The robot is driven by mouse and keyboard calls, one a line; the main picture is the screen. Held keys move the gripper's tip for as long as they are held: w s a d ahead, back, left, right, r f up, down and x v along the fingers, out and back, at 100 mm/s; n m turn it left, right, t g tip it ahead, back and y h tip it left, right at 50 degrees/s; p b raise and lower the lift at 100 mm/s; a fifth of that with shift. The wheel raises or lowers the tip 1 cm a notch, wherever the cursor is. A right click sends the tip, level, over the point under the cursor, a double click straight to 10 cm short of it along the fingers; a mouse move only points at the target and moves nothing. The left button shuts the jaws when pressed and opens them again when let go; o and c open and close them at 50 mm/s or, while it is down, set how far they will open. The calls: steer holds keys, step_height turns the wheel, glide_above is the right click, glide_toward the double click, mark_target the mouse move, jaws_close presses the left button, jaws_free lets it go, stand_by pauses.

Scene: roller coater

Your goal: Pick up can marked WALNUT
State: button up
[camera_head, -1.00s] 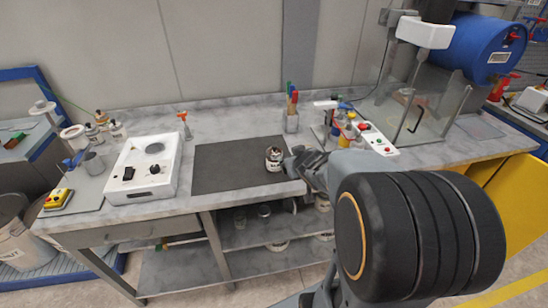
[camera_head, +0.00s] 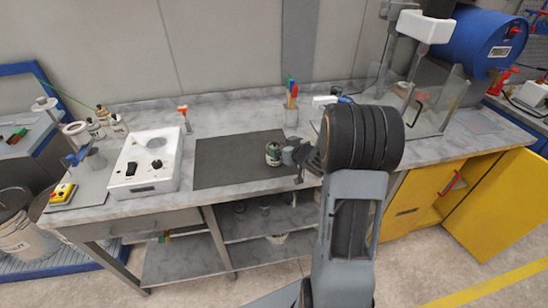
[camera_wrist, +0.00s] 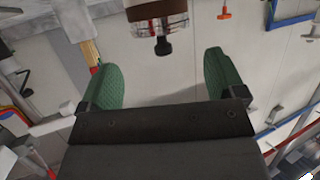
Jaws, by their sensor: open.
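A white device (camera_head: 146,163) stands left of the mat. Several small cans (camera_head: 118,126) stand at the bench's left end. A cup of coloured tools (camera_head: 291,112) stands behind the mat. A clear-walled enclosure (camera_head: 452,100) is at right. More containers sit on the shelf below.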

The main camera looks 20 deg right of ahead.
mark_target(276, 144)
steer(key=shift+p+x, duration=0.55)
steer(key=shift+x, duration=2.25)
steer(key=shift+a, duration=0.15)
jaws_close()
